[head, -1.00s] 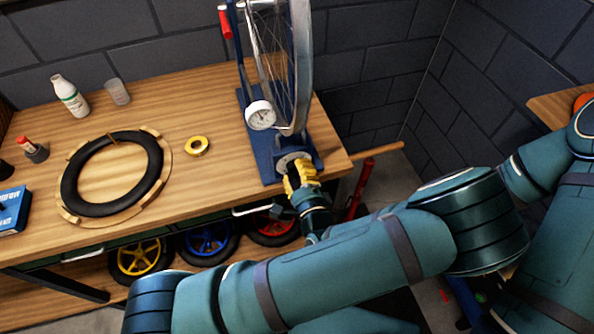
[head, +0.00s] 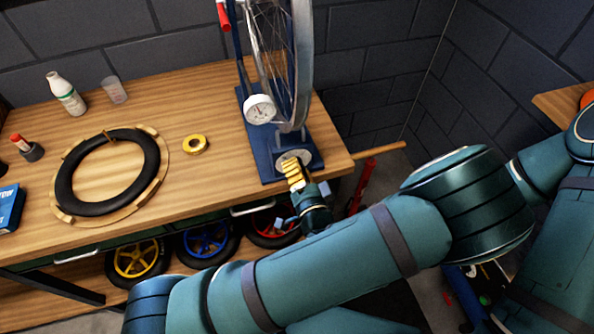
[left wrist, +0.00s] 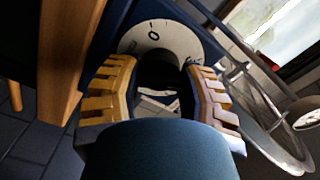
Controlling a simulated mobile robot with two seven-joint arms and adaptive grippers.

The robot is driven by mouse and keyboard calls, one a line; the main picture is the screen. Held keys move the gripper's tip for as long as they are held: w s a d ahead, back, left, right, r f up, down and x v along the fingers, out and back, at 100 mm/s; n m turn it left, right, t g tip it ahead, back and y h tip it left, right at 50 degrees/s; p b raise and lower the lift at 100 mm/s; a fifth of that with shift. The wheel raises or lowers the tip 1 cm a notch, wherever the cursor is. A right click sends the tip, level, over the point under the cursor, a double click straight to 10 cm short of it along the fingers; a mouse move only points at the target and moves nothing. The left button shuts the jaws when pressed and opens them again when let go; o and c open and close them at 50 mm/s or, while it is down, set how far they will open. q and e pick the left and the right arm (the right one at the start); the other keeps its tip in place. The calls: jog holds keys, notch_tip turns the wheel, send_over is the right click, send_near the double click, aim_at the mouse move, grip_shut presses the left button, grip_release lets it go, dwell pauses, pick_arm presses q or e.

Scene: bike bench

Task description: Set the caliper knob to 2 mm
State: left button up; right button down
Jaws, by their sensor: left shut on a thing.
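The truing stand (head: 258,150) is blue and stands at the bench's right end, with a wheel (head: 298,60) in it. The caliper knob's pale dial (head: 290,158) is on the stand's base. In the left wrist view the dial (left wrist: 160,36) shows a "0" and several ticks near the top. My left gripper (head: 293,172), with yellow finger pads, is at the dial. In the left wrist view its fingers (left wrist: 160,92) are shut on the dark knob (left wrist: 160,70), one on each side. The knob's pointer and setting cannot be read. My right gripper is not in view.
A round white gauge (head: 259,109) is on the stand above the knob. A tyre (head: 70,185), yellow tape roll (head: 195,145), white bottle (head: 68,95) and clear cup (head: 114,90) are on the bench to the left. Wheels (head: 207,240) stand below the bench.

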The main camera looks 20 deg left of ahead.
pick_arm(q)
jog(key=n+b, duration=0.1)
jog(key=n, duration=0.3)
jog(key=shift+n+b, duration=0.3)
jog(key=shift+b, duration=0.1)
jog(key=n+b, duration=0.2)
jog(key=n, duration=0.2)
jog(key=shift+n, duration=0.3)
jog(key=o, duration=1.2)
jog(key=v, duration=1.2)
